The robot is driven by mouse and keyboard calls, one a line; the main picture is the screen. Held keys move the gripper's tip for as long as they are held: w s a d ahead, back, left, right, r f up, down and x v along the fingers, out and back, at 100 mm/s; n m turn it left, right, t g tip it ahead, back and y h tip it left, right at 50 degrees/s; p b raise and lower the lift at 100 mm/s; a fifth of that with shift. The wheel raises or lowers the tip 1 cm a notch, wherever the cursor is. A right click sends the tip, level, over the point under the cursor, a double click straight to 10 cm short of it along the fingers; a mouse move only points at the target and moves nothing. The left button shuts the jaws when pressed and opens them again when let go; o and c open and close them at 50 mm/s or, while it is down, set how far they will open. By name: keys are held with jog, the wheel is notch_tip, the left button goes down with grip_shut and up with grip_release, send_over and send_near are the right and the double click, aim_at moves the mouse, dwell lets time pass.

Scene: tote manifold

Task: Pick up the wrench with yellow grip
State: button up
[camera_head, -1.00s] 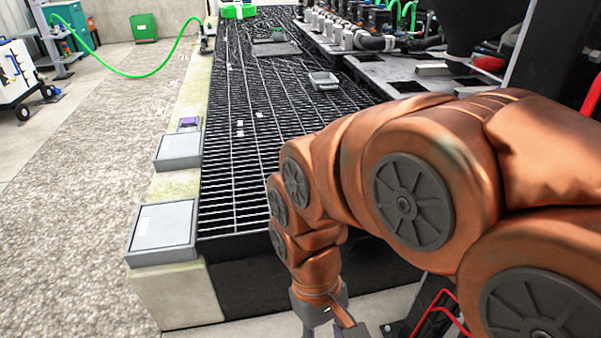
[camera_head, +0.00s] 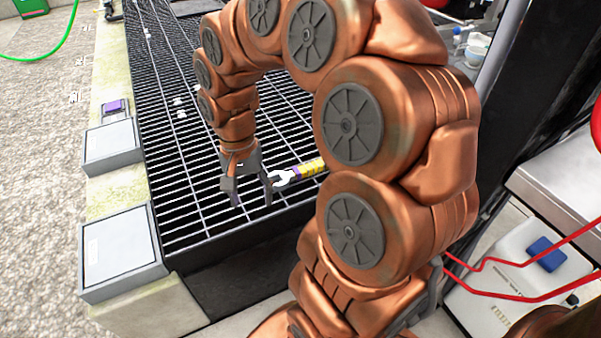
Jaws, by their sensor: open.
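The wrench with yellow grip (camera_head: 311,169) lies on the dark grating, its pale open-jaw head pointing left and a purple band between head and grip. The right end of its grip is hidden behind my arm. My gripper (camera_head: 251,203) points down over the grating, just left of the wrench head. Its fingers are spread and nothing shows between them. The right finger is close to the wrench head in the picture; I cannot tell whether they touch.
The grating (camera_head: 195,195) has several small white bits on it. Two grey lidded boxes (camera_head: 120,243) and a purple item (camera_head: 115,106) line the pale left ledge. A white container with a blue cap (camera_head: 520,275) stands at lower right, near red cables (camera_head: 520,297).

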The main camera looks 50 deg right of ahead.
jog(key=w+d+f+m+t, duration=0.1)
jog(key=w+d+m, duration=0.2)
jog(key=d, duration=0.3)
jog(key=w+d+f+m, duration=0.2)
jog(key=w+d+m, duration=0.1)
jog(key=w+d, duration=0.15)
jog(key=m, duration=0.6)
send_over(302, 168)
jog(key=a, duration=0.1)
jog(key=f, duration=0.3)
jog(key=shift+a+f+t+h+b, duration=0.2)
jog(key=shift+f+t+h+b, duration=0.1)
jog(key=shift+t+b, duration=0.1)
jog(key=shift+d+f+m, duration=0.15)
jog(key=shift+f+m, duration=0.1)
jog(key=shift+m, duration=0.05)
jog(key=shift+f+b, duration=0.3)
jog(key=shift+f, duration=0.5)
jog(key=shift+d+f+b, duration=0.25)
jog(key=shift+f+b, duration=0.2)
jog(key=shift+f, duration=0.95)
jog(key=shift+d+f+b, duration=0.2)
jog(key=shift+f+b, duration=0.2)
jog(key=shift+f, duration=0.95)
grip_shut()
